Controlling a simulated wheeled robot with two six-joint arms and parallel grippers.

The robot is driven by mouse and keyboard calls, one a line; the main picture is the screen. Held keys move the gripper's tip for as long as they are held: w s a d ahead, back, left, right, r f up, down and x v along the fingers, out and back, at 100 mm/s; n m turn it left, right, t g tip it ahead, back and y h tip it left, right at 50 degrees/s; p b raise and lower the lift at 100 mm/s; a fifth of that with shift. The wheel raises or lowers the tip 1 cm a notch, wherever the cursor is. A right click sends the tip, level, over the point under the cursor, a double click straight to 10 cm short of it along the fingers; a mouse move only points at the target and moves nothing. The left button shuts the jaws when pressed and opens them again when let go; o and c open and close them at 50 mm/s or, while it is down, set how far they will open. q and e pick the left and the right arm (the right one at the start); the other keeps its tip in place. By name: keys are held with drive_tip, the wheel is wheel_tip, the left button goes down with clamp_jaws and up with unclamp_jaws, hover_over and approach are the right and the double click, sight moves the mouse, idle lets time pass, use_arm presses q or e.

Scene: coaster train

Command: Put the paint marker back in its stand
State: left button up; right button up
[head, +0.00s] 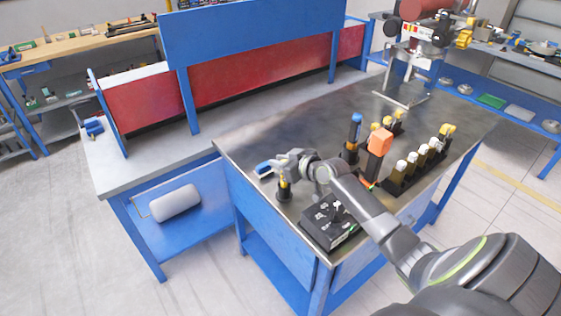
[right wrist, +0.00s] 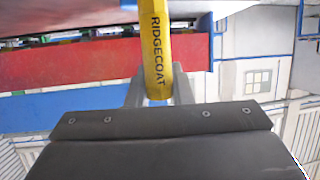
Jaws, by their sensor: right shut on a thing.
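The paint marker (right wrist: 157,50) is yellow with dark RIDGECOAT lettering in the right wrist view. My right gripper (right wrist: 158,92) is shut on it. In the head view my right gripper (head: 284,169) is over the near left part of the metal-topped bench. A yellow part of the marker (head: 284,184) shows below the fingers. Directly under it is a small dark round stand (head: 284,195). I cannot tell whether the marker's lower end is inside the stand or just above it. My left gripper is not in view.
A black box (head: 328,220) sits at the near edge. The bench's far left is clear.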

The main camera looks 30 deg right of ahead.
idle(0.3)
drive_tip(key=o, duration=1)
drive_tip(key=shift+c, duration=0.2)
drive_tip(key=shift+s, duration=0.15)
drive_tip(key=v, duration=1.7)
drive_tip(key=shift+s+d, duration=0.1)
